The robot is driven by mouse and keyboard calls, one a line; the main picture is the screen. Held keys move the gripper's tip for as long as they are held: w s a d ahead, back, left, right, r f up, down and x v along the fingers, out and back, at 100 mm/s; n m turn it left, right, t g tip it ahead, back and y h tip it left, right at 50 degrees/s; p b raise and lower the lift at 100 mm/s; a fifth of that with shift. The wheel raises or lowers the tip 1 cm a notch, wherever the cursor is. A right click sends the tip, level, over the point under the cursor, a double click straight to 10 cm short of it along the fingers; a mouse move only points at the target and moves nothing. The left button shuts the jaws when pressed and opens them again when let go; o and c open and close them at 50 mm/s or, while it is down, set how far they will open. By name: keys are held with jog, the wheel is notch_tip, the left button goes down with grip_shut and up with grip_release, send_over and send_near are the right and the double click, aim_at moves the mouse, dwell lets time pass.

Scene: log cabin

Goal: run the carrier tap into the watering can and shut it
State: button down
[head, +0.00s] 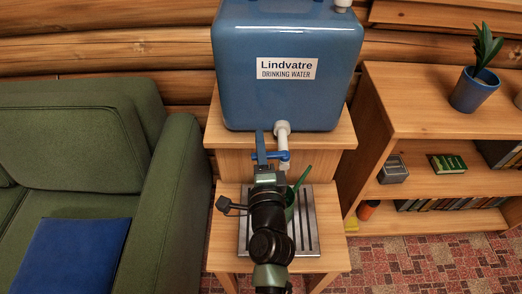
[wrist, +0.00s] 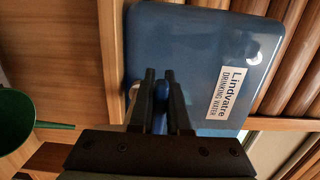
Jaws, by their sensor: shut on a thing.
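The blue water carrier (head: 290,95), labelled Lindvatre Drinking Water, stands on the upper level of a wooden stand. Its white tap (head: 283,132) points down at the front and has a blue lever (head: 283,156). My gripper (head: 262,145) is at the tap. In the wrist view its fingers (wrist: 160,98) are shut on the blue lever (wrist: 161,90). The green watering can (head: 290,208) stands below the tap on a metal drip tray (head: 309,232), mostly hidden behind my arm. It also shows at the left of the wrist view (wrist: 20,125). I cannot make out any water stream.
A green sofa (head: 178,170) with a blue cushion (head: 72,255) is close on the left. A wooden shelf (head: 425,115) with a potted plant (head: 475,90) and books stands on the right. A log wall is behind; patterned rug covers the floor at the right.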

jog(key=shift+s+a+n+g+y+b, duration=0.1)
jog(key=shift+s+n+g+y+b, duration=0.15)
jog(key=shift+n+y+b, duration=0.8)
jog(key=shift+s+a+n+g+y+b, duration=0.25)
jog(key=shift+y+b, duration=0.4)
jog(key=shift+b, duration=0.9)
jog(key=shift+d, duration=0.15)
jog(key=c, duration=0.9)
grip_release()
jog(key=shift+s, duration=0.1)
jog(key=v, duration=1.3)
jog(key=shift+f, duration=0.15)
dwell(2.4)
